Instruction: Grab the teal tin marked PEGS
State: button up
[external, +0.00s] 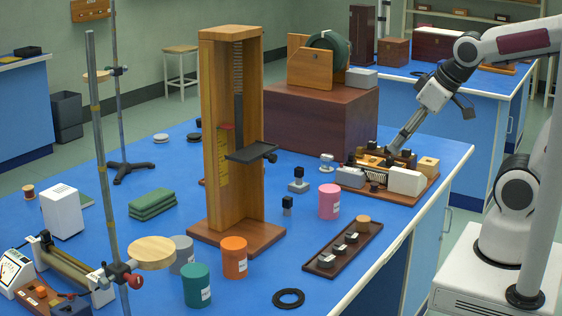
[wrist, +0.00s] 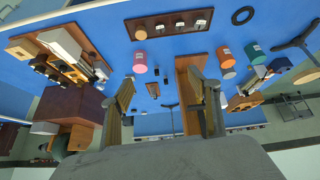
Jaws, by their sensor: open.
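The teal tin (external: 196,286) stands upright on the blue bench near the front edge of the external view. It has a white label too small to read. An orange tin (external: 234,258) and a grey tin (external: 183,254) stand close beside it. In the wrist view the teal tin (wrist: 256,54) is at the upper right, beyond the fingers. My gripper (external: 397,147) is far off at the bench's right, low over a wooden apparatus board. In the wrist view my gripper (wrist: 164,92) is open, with nothing between its fingers.
A tall wooden stand (external: 249,150), a pink tin (external: 329,202) and a tray of weights (external: 343,249) lie between my gripper and the teal tin. A black ring (external: 289,298) lies right of the tin. A round wooden platform (external: 152,252) on a rod stands left of it.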

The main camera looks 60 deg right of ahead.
jog(key=w+a+f+n+t+y, duration=0.1)
jog(key=w+a+f+n, duration=0.15)
jog(key=w+a, duration=0.35)
jog(key=w+a+f+n+t+y, duration=0.1)
jog(key=w+a+f, duration=0.2)
jog(key=w, duration=0.5)
jog(key=w+a+f+n+t+y, duration=0.1)
jog(key=w+a+f, duration=0.2)
jog(key=w+a, duration=0.35)
jog(key=n+t+y, duration=0.1)
jog(key=n+y, duration=0.3)
jog(key=y, duration=0.3)
send_near(195, 274)
jog(key=shift+w+a+f, duration=0.1)
jog(key=shift+w+f, duration=0.25)
jog(key=shift+w, duration=0.3)
jog(key=shift+w+a+f, duration=0.15)
jog(key=shift+w+f, duration=0.2)
jog(key=shift+w, duration=0.35)
jog(key=shift+w+a, duration=0.1)
jog(key=shift+x, duration=1.15)
jog(key=shift+f, duration=0.1)
jog(key=shift+x, duration=2.55)
